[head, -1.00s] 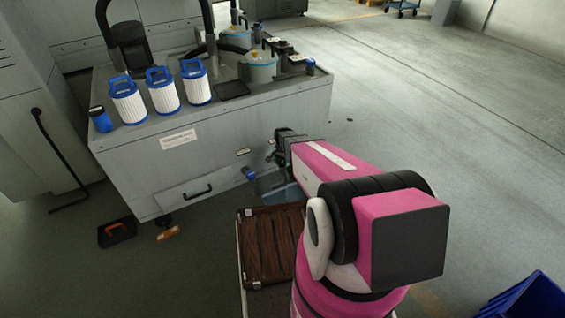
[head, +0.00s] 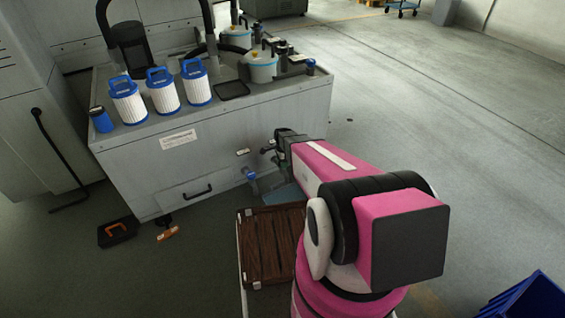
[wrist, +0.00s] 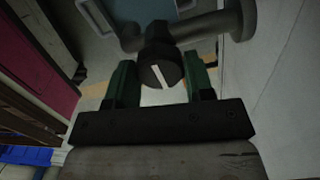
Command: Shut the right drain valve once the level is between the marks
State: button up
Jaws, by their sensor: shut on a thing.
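The right drain valve shows in the wrist view as a black round knob (wrist: 160,72) with a white line, on a grey pipe (wrist: 205,27). My gripper (wrist: 162,82) has its two green fingers on either side of this knob, shut on it. In the head view my gripper (head: 277,146) is at the tank's front face, low on its right, and hides most of the valve. A light-blue container (head: 285,194) stands below, partly hidden by my arm. It also shows at the top of the wrist view (wrist: 140,10). No level or marks can be made out.
Another outlet with a blue part (head: 251,181) is left of my gripper on the grey tank (head: 215,150). A brown slatted crate (head: 268,243) stands in front. White filters with blue handles (head: 162,92) stand on the tank.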

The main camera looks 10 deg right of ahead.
dwell(0.5)
jog(key=o, duration=0.9)
jog(key=shift+r, duration=0.15)
notch_tip(320, 180, up, 11)
jog(key=shift+f, duration=0.2)
jog(key=s+r+n, duration=0.5)
jog(key=s, duration=0.2)
jog(key=s+r+n, duration=0.5)
jog(key=s+r, duration=0.1)
jog(key=s, duration=0.1)
jog(key=s+r+n, duration=0.5)
jog(key=s+n, duration=0.1)
jog(key=s, duration=0.1)
jog(key=shift+s+r, duration=0.3)
jog(key=shift+s, duration=0.1)
